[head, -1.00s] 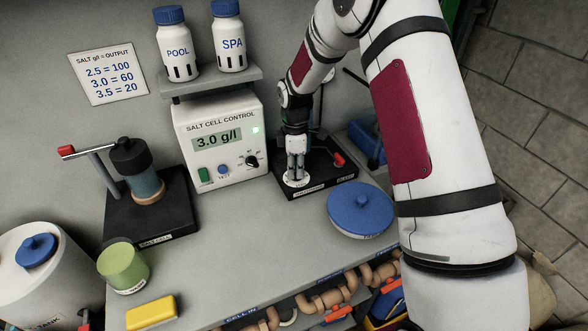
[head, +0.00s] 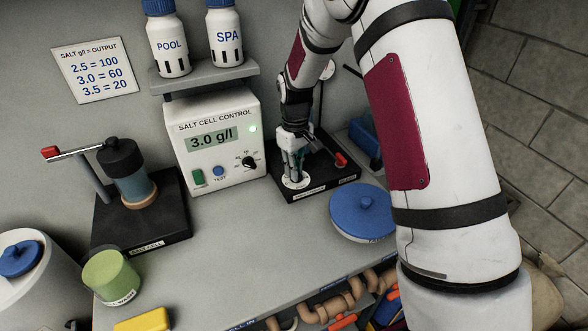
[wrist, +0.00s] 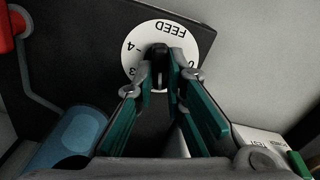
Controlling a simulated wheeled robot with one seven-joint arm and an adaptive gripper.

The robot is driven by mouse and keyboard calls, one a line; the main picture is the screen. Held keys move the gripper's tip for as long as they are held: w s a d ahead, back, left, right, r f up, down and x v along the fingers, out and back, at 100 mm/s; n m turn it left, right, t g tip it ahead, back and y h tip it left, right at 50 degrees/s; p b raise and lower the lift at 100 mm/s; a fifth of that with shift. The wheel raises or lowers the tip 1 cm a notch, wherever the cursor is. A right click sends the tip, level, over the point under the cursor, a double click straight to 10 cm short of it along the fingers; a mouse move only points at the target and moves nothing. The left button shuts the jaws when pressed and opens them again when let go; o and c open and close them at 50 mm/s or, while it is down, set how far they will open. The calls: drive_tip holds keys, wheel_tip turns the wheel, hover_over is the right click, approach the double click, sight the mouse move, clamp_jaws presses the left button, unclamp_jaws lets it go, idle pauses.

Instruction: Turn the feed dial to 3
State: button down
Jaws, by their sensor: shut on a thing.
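The feed dial is a white disc (wrist: 145,37) with a black knob (wrist: 160,50) at its centre, on a black base. In the wrist view it appears upside down, with FEED, 4, 3 and 0 readable; other marks are hidden by my fingers. My gripper (wrist: 163,68) is shut on the knob, one finger on each side. I cannot tell which number the knob points to. In the head view my gripper (head: 294,172) reaches down onto the disc (head: 296,184), hiding the knob.
A red-handled valve (head: 341,159) is right of the dial on the same base. The salt cell control box (head: 213,160), reading 3.0 g/l, stands left. A blue lid (head: 362,207) lies in front right. A salt sign (head: 96,70) says 3.0 = 60. The counter's middle is clear.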

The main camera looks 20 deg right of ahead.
drive_tip(key=m+b, duration=0.1)
drive_tip(key=m, duration=0.5)
drive_tip(key=shift+d+m, duration=0.1)
drive_tip(key=shift+m, duration=0.2)
drive_tip(key=m, duration=0.6)
drive_tip(key=shift+d+m, duration=0.1)
drive_tip(key=shift+m, duration=0.2)
drive_tip(key=c, duration=1.6)
unclamp_jaws()
drive_tip(key=shift+c, duration=0.2)
wheel_tip(320, 180, up, 12)
